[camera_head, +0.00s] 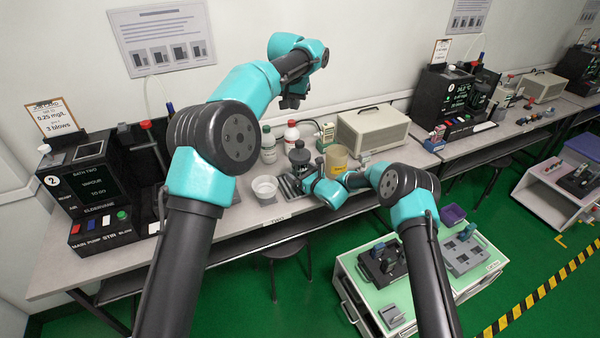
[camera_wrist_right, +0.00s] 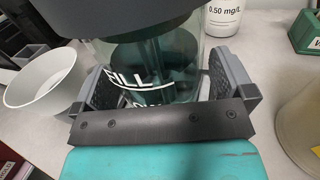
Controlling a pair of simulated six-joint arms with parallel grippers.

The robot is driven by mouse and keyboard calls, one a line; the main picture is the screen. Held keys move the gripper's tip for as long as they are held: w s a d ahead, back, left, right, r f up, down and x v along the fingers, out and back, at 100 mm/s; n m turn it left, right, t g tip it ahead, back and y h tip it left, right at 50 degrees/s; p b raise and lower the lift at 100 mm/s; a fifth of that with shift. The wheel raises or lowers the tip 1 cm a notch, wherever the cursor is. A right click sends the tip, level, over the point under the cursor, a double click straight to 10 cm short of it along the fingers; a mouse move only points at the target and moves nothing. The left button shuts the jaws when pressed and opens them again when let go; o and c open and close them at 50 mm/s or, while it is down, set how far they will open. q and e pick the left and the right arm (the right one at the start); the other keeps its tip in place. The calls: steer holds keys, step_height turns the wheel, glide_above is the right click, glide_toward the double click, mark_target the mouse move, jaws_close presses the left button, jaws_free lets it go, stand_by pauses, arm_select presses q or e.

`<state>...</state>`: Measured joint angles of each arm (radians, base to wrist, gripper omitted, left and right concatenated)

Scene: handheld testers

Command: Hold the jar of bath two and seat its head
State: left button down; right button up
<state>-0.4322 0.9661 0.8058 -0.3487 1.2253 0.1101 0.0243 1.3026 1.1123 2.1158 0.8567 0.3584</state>
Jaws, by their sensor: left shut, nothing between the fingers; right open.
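A clear jar (camera_wrist_right: 150,80) with white lettering stands between the fingers of my right gripper (camera_wrist_right: 160,92), which is open around it. A dark grey head (camera_wrist_right: 110,15) covers the jar's top in the wrist view, with a dark stem and cylinder inside the glass. I cannot tell whether the head is fully seated. In the head view the dark head (camera_head: 299,155) shows just beyond my right gripper (camera_head: 305,182); the jar's lower part is mostly hidden. My left gripper (camera_head: 291,101) is shut and empty, raised above and behind the jar. The bath two unit (camera_head: 92,185) stands at the bench's left.
A white bowl (camera_head: 265,187) sits left of the jar; it also shows in the wrist view (camera_wrist_right: 40,80). White bottles (camera_head: 268,146), a yellowish container (camera_head: 337,158) and a beige case (camera_head: 373,128) stand nearby.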

steer(key=v, duration=1.1)
steer(key=shift+s+d, duration=0.3)
